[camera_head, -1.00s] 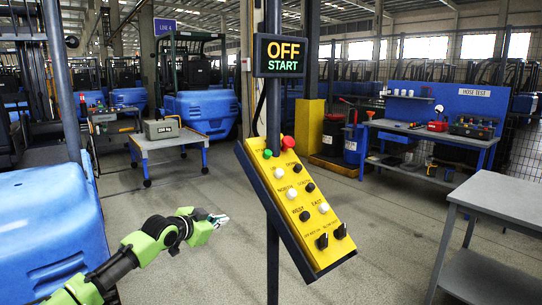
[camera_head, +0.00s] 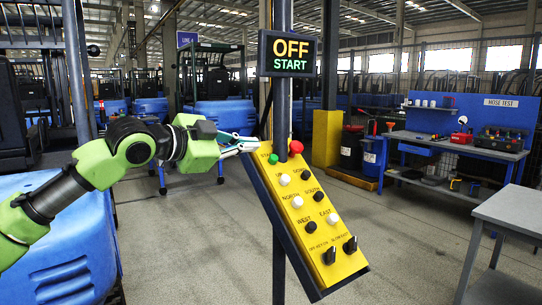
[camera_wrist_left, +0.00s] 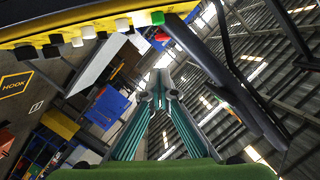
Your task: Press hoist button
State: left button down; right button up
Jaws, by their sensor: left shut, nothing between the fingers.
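The yellow hoist control panel (camera_head: 318,225) hangs tilted on a dark post in the head view. It bears a green button (camera_head: 273,158), a red button (camera_head: 296,147), and several white and black buttons and knobs. The sign (camera_head: 288,54) above reads OFF and START. My left gripper (camera_head: 250,144) is shut and empty, its tips just left of and above the green button. I cannot tell whether they touch the panel. In the left wrist view the shut fingers (camera_wrist_left: 161,78) point below the panel edge (camera_wrist_left: 90,28), with the green button (camera_wrist_left: 158,18) above them. My right gripper is not in view.
A grey table (camera_head: 510,212) stands at the right. A blue workbench (camera_head: 460,140) marked HOSE TEST is behind it. Large blue machine bodies (camera_head: 60,245) stand at the left. The floor between is clear.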

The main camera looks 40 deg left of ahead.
pick_arm(q)
jog(key=shift+a+r+p+x, duration=0.25)
jog(key=shift+p+x, duration=1.05)
jog(key=shift+p, duration=0.6)
jog(key=p, duration=0.4)
send_over(273, 159)
jog(key=s+d, duration=0.3)
jog(key=f, duration=0.1)
jog(key=a+f, duration=0.1)
jog(key=w+a+f, duration=0.1)
jog(key=f, duration=0.1)
jog(key=shift+f, duration=0.15)
jog(key=shift+a+f, duration=0.2)
jog(key=shift+a, duration=0.05)
jog(key=shift+d, duration=0.1)
jog(key=shift+f, duration=0.1)
